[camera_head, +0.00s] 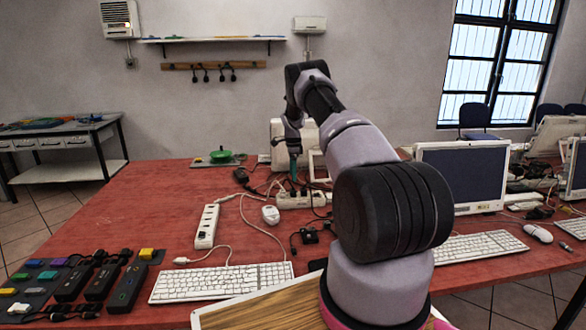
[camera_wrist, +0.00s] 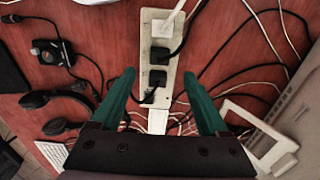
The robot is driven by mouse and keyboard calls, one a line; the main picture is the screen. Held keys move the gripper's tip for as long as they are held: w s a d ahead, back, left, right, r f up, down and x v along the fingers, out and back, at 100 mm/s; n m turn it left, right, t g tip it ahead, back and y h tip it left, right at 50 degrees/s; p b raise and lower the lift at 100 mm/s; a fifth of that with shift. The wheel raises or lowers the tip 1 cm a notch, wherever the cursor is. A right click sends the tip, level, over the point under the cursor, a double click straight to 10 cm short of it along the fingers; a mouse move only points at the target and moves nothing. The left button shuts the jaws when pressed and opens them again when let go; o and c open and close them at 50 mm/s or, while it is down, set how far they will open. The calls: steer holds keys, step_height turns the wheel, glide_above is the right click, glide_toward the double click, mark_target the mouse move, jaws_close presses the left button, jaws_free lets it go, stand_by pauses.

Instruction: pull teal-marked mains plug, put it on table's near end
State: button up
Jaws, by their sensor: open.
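My gripper (camera_head: 293,172) is over the table, pointing down at a cream power strip (camera_head: 300,200). In the wrist view its two teal fingers (camera_wrist: 159,73) are open, one on each side of the strip (camera_wrist: 146,35), with nothing held between them. A black plug (camera_wrist: 157,78) sits in the strip between the fingertips. Another black plug (camera_wrist: 160,54) and a white plug (camera_wrist: 165,27) sit further up the strip. I cannot make out a teal mark on any plug. The red table (camera_head: 150,215) extends toward me.
A second white power strip (camera_head: 207,226), a white mouse (camera_head: 270,214) and a keyboard (camera_head: 220,282) lie nearer. Several black adapters (camera_head: 128,287) stand at the near left. Cables run around the strip. A monitor (camera_head: 465,175) stands at right. The table's left part is fairly clear.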

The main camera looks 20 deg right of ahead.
mark_target(293, 189)
step_height(293, 189, down, 9)
steer(key=shift+r, duration=0.15)
jaws_close()
stand_by(0.5)
